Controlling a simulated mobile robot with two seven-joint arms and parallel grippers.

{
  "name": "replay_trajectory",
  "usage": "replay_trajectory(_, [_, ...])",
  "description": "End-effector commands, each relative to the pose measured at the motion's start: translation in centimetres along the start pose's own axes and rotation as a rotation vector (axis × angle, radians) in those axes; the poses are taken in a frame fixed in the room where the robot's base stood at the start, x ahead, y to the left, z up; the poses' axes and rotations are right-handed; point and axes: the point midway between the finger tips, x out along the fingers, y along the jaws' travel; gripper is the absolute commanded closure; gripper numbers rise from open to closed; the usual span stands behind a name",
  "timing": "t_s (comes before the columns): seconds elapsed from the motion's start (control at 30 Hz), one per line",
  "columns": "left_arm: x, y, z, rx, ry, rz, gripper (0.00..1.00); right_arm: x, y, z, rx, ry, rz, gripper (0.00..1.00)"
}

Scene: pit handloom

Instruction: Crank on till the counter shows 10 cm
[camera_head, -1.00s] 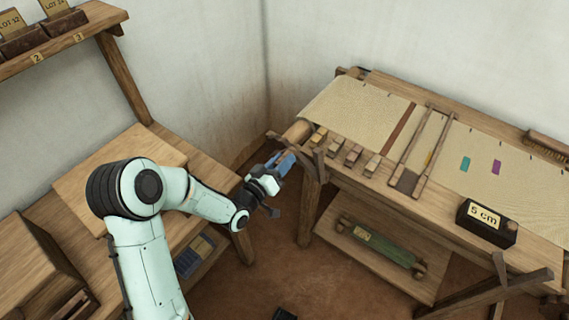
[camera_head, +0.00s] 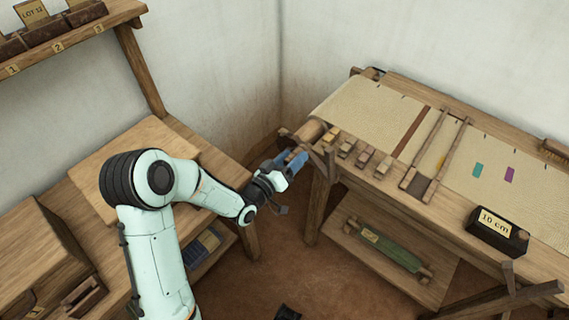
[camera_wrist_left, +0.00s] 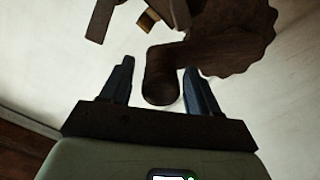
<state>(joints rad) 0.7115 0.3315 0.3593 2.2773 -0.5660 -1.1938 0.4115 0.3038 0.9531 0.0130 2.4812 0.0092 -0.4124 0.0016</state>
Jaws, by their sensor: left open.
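The counter (camera_head: 497,226), a dark box with a pale plate, stands on the loom's front right and reads "10 cm". My left gripper (camera_head: 291,161) is at the loom's left end, by the end of the cloth roller. In the left wrist view its two dark fingers stand apart, with the round brown crank handle (camera_wrist_left: 162,77) between them. A gap shows on each side of the handle. Behind it is a dark toothed wheel (camera_wrist_left: 240,40). In the head view the crank is mostly hidden by my gripper.
The loom (camera_head: 425,190) carries pale cloth (camera_head: 370,105), with a teal and a purple patch. A green roll (camera_head: 385,246) lies on its lower shelf. A wooden bench (camera_head: 110,160) and a wall shelf (camera_head: 85,37) stand at left. Floor between bench and loom is open.

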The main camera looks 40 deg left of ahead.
Motion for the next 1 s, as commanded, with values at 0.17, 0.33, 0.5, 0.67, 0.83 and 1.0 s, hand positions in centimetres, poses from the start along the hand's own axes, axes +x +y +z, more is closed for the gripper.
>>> replay_trajectory(0.17, [-2.2,-0.1,0.0,0.001,-0.001,-0.003,0.39,0.0,0.0,0.0,0.000,0.001,0.000,0.57])
replay_trajectory(0.33, [-6.2,-0.2,0.0,0.002,-0.001,-0.007,0.39,0.1,0.0,-0.1,0.000,0.002,0.000,0.57])
replay_trajectory(0.5, [-8.7,0.1,-0.3,-0.005,-0.004,-0.003,0.39,-1.7,-0.5,0.4,0.000,-0.009,0.002,0.57])
replay_trajectory(0.67, [-10.0,0.1,-0.4,-0.004,-0.002,-0.004,0.39,-3.8,-1.0,1.2,0.001,-0.033,0.005,0.57])
replay_trajectory(0.83, [-11.2,-0.1,-0.4,-0.002,-0.004,-0.006,0.39,-6.3,-1.9,1.1,0.000,-0.035,0.006,0.57])
replay_trajectory(1.0, [-12.3,-0.1,-0.3,0.000,-0.004,-0.005,0.39,-8.7,-2.9,0.5,-0.004,-0.023,0.002,0.57])
